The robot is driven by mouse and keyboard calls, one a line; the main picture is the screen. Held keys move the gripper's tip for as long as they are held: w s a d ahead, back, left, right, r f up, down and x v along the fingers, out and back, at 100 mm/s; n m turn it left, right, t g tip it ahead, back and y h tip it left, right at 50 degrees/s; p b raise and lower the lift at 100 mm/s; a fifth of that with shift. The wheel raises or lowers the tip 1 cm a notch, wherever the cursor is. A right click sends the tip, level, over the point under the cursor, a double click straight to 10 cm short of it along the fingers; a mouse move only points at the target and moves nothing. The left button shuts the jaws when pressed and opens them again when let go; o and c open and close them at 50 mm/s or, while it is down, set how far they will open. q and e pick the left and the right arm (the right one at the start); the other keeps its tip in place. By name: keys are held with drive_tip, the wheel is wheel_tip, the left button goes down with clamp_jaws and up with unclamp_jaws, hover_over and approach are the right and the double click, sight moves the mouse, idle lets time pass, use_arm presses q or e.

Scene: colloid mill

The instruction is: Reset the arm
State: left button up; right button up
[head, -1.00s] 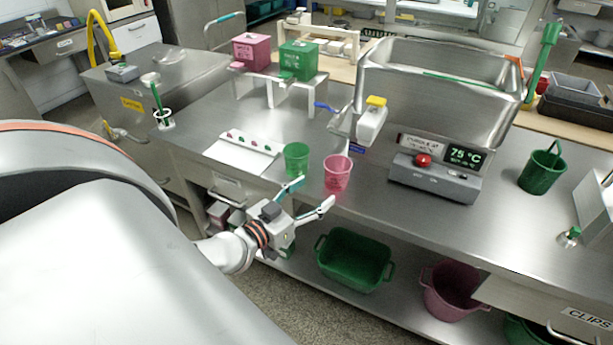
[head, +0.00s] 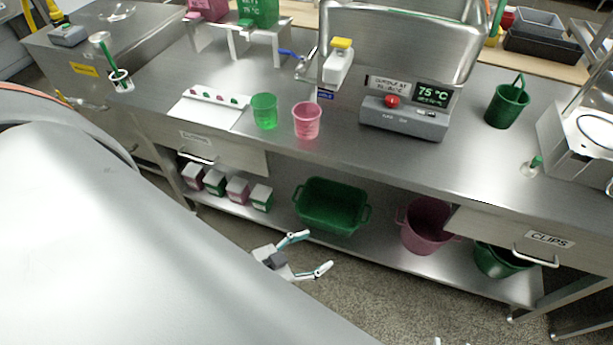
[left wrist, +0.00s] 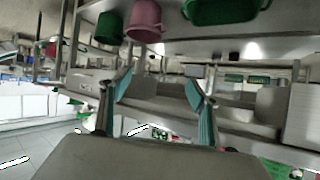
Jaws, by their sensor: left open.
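My left gripper (head: 318,251) is open and empty, low in front of the bench's lower shelf. In the left wrist view its two teal-lined fingers (left wrist: 160,90) stand apart with nothing between them. Small pale tips at the bottom edge of the head view may be my right gripper; too little shows to tell its state. A green cup (head: 264,111) and a pink cup (head: 306,120) stand on the bench, clear of my left gripper.
The steel bench (head: 350,155) carries a control box (head: 405,118) reading 75 °C and a green bucket (head: 507,103). Below are a green tub (head: 330,205), a pink bucket (head: 427,225) and several small boxes. Open floor (head: 385,290) lies before the shelf.

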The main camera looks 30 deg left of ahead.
use_arm(q)
drive_tip(key=shift+g+y, duration=0.7)
drive_tip(key=s+f, duration=0.1)
drive_tip(key=f, duration=0.1)
drive_tip(key=s+f, duration=0.1)
drive_tip(key=shift+s+f, duration=0.15)
drive_tip(key=shift+f, duration=0.2)
